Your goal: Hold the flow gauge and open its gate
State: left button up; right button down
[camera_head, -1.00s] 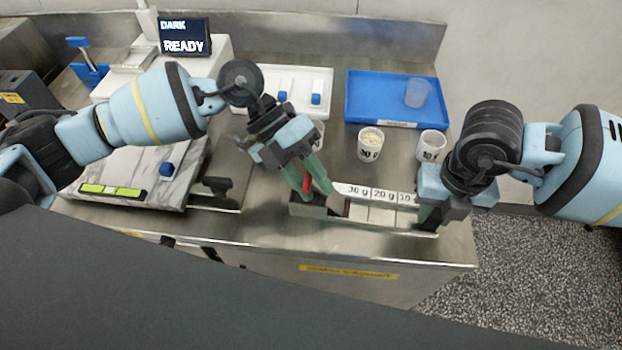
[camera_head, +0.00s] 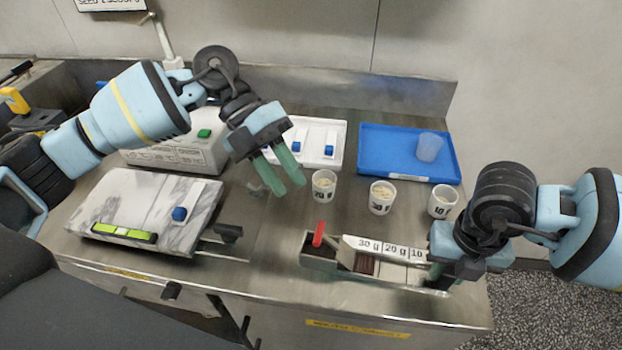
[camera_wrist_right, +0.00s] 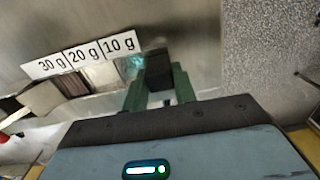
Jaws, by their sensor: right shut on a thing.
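The flow gauge (camera_head: 392,270) is a narrow steel trough near the bench's front edge, with a white scale reading 30 g, 20 g and 10 g. Its red gate handle (camera_head: 319,233) stands up at the left end, leaning slightly. Dark brown material shows inside near the 30 g mark, also in the right wrist view (camera_wrist_right: 72,84). My right gripper (camera_head: 440,275) is shut on the dark block at the gauge's right end; its green fingers flank that block in the right wrist view (camera_wrist_right: 158,75). My left gripper (camera_head: 288,183) is open and empty, above and left of the handle.
Several white cups stand behind the gauge, one (camera_head: 323,186) close to my left fingers. A blue tray (camera_head: 380,165) holding a clear cup (camera_head: 429,147) lies behind them. A marble slab (camera_head: 150,205) with a green level (camera_head: 123,233) lies left.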

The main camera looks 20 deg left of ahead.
aim_at(320, 231)
pick_arm(q)
jog(key=o, duration=0.4)
jog(key=shift+s, duration=0.1)
jog(key=o, duration=0.5)
jog(key=m, duration=0.1)
jog(key=s+d+m+y, duration=0.1)
jog(key=shift+r+m, duration=0.15)
jog(key=shift+m, duration=0.25)
jog(key=shift+c, duration=0.2)
jog(key=s+r+m+t+y, duration=0.1)
jog(key=m, duration=0.3)
jog(key=s+d+r+m+t+y, duration=0.1)
jog(key=m+t, duration=0.1)
jog(key=m, duration=0.3)
jog(key=s+d+r+m+t+y, duration=0.1)
jog(key=m, duration=0.3)
jog(key=shift+s+d+m+t, duration=0.1)
jog(key=shift+d+m+t, duration=0.1)
jog(key=shift+m+t, duration=0.15)
jog(key=shift+f, duration=0.15)
jog(key=x, duration=1.1)
jog(key=shift+d+f, duration=0.15)
jog(key=shift+f, duration=0.25)
